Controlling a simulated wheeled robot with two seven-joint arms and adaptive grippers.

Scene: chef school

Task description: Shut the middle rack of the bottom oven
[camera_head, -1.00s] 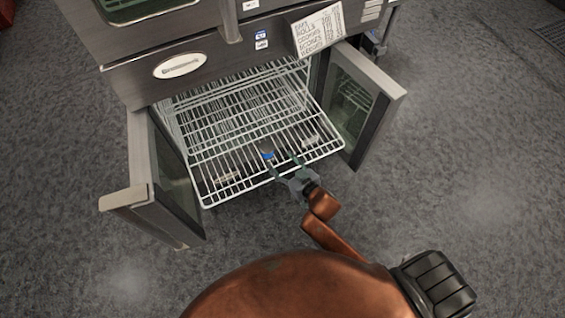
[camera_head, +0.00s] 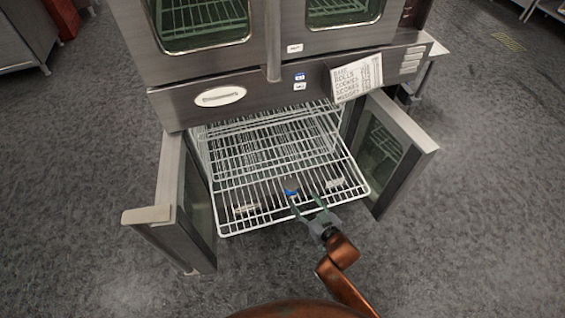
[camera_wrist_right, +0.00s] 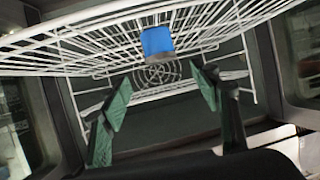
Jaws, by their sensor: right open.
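The bottom oven (camera_head: 222,95) has both doors swung open, the left door (camera_head: 186,205) and the right door (camera_head: 392,150). A white wire rack (camera_head: 232,218) sticks out of the opening toward me, with further racks behind it inside. It also shows in the right wrist view (camera_wrist_right: 200,22), above the fingers. My right gripper (camera_head: 309,204) is open at the front edge of the pulled-out rack, right of its middle. In the wrist view its green fingers (camera_wrist_right: 162,98) are apart with nothing between them. I cannot tell whether they touch the rack. My left gripper is out of view.
A blue object (camera_head: 290,191) shows at the rack, near my right gripper. The upper oven (camera_head: 272,25) has closed glass doors. Grey floor is clear around the doors.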

